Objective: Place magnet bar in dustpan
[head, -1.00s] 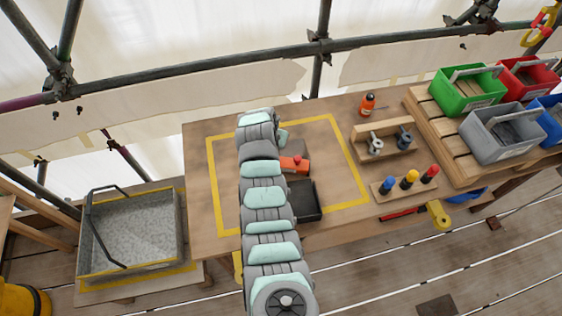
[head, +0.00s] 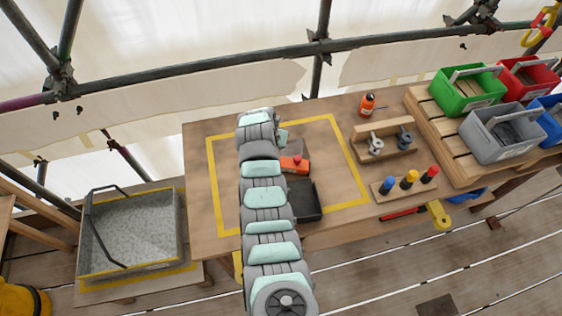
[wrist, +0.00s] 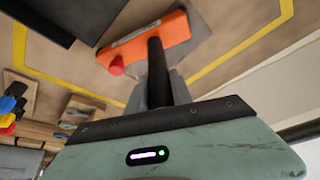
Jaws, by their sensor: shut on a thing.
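The magnet bar, an orange bar with a red knob, shows in the wrist view (wrist: 178,27) and beside my arm in the head view (head: 296,165). My gripper (wrist: 155,44) is shut on it; a dark finger crosses the bar in the wrist view. In the head view my arm hides the gripper. The dustpan (head: 306,201), black and tray-like, lies on the table just in front of the bar, partly behind my arm. Its dark edge is at the top left of the wrist view (wrist: 42,18). The bar is apart from the dustpan; its height is unclear.
A yellow taped outline (head: 219,190) surrounds the work area on the wooden table. To the right stand a wooden tool holder (head: 382,153), a rack of coloured pegs (head: 408,183) and an orange bottle (head: 367,104). Coloured bins (head: 465,97) stand far right; a grey tray (head: 133,235) is left.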

